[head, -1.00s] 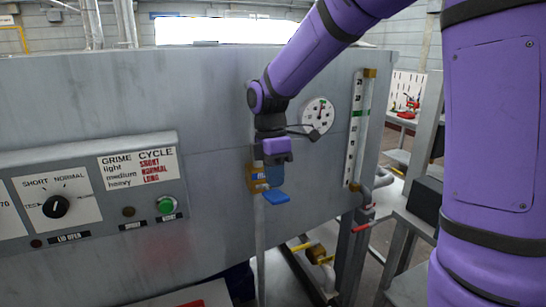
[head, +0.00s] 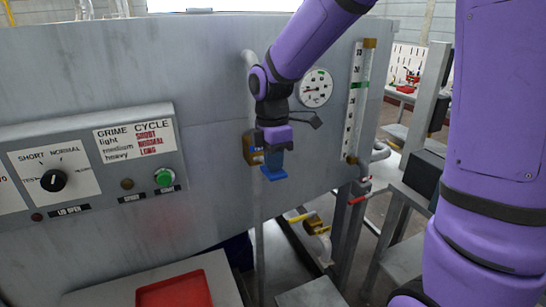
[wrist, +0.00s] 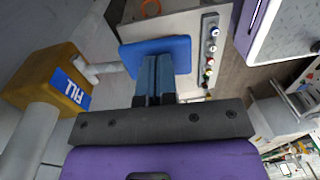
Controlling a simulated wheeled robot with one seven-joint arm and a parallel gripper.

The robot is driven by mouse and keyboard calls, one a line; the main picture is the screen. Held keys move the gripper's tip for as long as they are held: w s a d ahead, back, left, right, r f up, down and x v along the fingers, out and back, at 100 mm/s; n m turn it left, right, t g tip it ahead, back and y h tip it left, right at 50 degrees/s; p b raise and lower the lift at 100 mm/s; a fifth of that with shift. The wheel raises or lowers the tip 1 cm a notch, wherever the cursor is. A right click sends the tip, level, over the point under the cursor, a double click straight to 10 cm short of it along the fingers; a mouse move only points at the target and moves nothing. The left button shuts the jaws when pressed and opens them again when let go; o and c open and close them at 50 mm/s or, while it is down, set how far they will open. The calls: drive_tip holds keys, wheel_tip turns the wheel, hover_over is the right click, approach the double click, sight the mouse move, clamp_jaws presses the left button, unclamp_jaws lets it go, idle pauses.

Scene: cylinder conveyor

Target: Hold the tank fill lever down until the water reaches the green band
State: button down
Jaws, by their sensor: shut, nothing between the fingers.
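The fill lever is a flat blue paddle (head: 274,175) on a short rod from a yellow valve box marked FILL (head: 249,149). In the wrist view the paddle (wrist: 181,46) lies beyond my fingertips, with the FILL box (wrist: 45,80) to the left. My gripper (head: 274,166) is shut and empty, pointing down, its tips right at the paddle's top; they look to touch it, but contact is not certain. The upright level gauge (head: 353,105) has a green band (head: 358,85) in its upper half. The water level in it is too small to tell.
A round dial (head: 316,88) sits left of the gauge. A control panel (head: 85,170) with a knob and green button is at left. A red-handled valve (head: 361,190) is below the gauge, and yellow-handled pipework (head: 313,222) lies lower. A red tray (head: 175,290) stands in front.

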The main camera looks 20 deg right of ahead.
sight(276, 178)
drive_tip(key=shift+s+f+t, duration=0.35)
drive_tip(key=shift+f+t, duration=0.5)
drive_tip(key=shift+t, duration=0.05)
drive_tip(key=shift+s+f, duration=0.1)
drive_tip(key=shift+f, duration=0.9)
drive_tip(key=shift+s+f, duration=0.15)
idle(6.0)
